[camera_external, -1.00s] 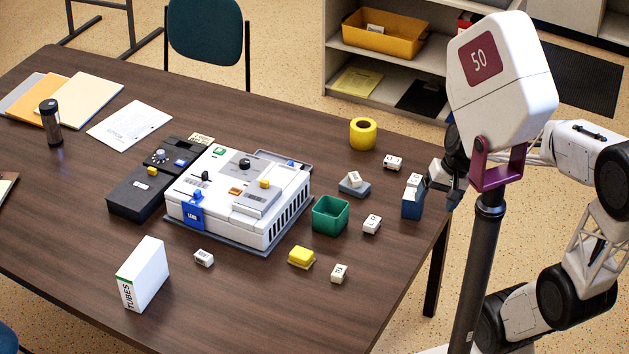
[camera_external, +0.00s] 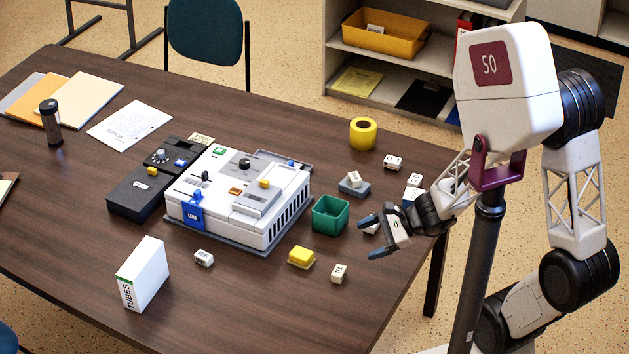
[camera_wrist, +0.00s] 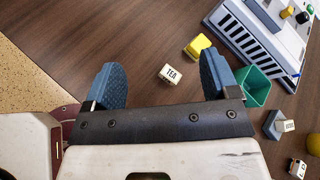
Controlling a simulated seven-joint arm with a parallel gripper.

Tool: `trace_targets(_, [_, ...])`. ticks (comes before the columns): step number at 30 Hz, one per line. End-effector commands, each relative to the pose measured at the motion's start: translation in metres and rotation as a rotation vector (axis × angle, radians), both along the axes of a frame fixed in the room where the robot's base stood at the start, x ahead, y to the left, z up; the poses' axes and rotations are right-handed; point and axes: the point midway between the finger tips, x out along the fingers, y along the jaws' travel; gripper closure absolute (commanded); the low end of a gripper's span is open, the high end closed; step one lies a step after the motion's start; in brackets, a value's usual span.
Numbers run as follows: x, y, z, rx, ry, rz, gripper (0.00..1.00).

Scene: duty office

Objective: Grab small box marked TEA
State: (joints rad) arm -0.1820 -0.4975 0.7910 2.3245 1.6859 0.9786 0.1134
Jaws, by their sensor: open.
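The small white box marked TEA (camera_wrist: 171,74) lies on the dark table in the wrist view, between my open fingers in the picture and beyond them. In the external view it appears to be the small white box (camera_external: 339,273) near the table's right edge, just right of the yellow block (camera_external: 302,257). My gripper (camera_external: 372,237) is open and empty above the table, up and to the right of that box and apart from it. Both blue fingers show in the wrist view (camera_wrist: 161,68).
A green open container (camera_external: 330,214) stands left of my gripper. A white machine (camera_external: 240,195) fills the table's middle. A TUBES box (camera_external: 146,275) stands at the front. The table is clear around the TEA box.

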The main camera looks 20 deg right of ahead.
Motion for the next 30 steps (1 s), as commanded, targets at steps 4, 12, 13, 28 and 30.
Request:
trace_targets(4, [0.008, 0.006, -0.031, 0.076, 0.099, -0.142, 0.19])
trace_targets(12, [0.020, 0.003, -0.090, 0.184, 0.259, -0.416, 0.19])
trace_targets(13, [0.020, 0.001, -0.096, 0.193, 0.273, -0.446, 0.19])
trace_targets(28, [0.022, -0.011, -0.140, 0.247, 0.367, -0.646, 0.19])
trace_targets(30, [0.022, -0.011, -0.140, 0.246, 0.367, -0.645, 0.19])
